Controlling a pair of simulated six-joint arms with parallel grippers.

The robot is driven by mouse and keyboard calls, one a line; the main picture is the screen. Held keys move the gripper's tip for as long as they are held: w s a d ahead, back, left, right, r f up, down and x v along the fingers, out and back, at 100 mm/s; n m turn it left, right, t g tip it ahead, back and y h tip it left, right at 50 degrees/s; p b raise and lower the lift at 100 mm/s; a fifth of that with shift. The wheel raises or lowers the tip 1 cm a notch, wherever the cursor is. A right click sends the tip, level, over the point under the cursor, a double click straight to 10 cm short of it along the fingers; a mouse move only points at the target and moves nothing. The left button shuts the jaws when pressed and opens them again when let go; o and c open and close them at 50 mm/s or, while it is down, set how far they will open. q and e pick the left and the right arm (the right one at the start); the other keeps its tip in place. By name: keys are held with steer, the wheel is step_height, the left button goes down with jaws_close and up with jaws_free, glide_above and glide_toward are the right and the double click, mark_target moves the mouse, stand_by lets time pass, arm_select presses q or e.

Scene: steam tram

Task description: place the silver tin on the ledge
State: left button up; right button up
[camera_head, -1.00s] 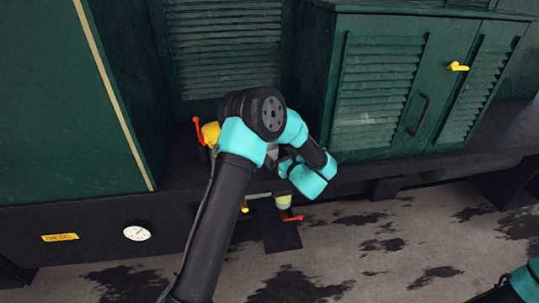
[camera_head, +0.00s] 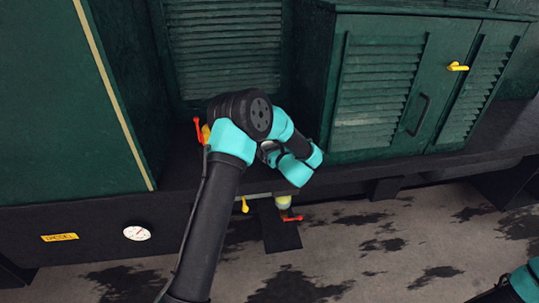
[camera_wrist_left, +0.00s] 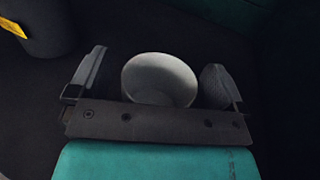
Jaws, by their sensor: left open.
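A pale grey round tin (camera_wrist_left: 160,78), which looks like the silver tin, shows in the left wrist view. My left gripper (camera_wrist_left: 156,72) is open, with one finger on each side of the tin and a small gap visible at the left finger. The right finger looks very near the tin; I cannot tell whether it touches. In the head view my left arm hides most of the gripper and the tin. A dark ledge (camera_head: 460,158) runs along the foot of the green tram body. My right gripper is out of view.
A red lever (camera_head: 198,130) and a partly hidden yellow part stand just left of my arm. A yellow lever, a red lever (camera_head: 292,218) and a pale fitting sit below the ledge edge. A green louvred cabinet (camera_head: 380,90) stands to the right.

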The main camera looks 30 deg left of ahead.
arm_select(q)
steer(key=shift+c, duration=0.3)
steer(key=c, duration=1)
steer(key=shift+r, duration=0.1)
steer(key=shift+c, duration=0.2)
steer(key=shift+r, duration=0.9)
steer(key=shift+s+d+r, duration=0.15)
steer(key=shift+s+r, duration=0.05)
steer(key=shift+r, duration=0.65)
steer(key=s+d+r, duration=0.1)
steer(key=s+d, duration=0.7)
steer(key=s, duration=0.5)
steer(key=shift+r, duration=0.15)
steer(key=shift+s, duration=0.1)
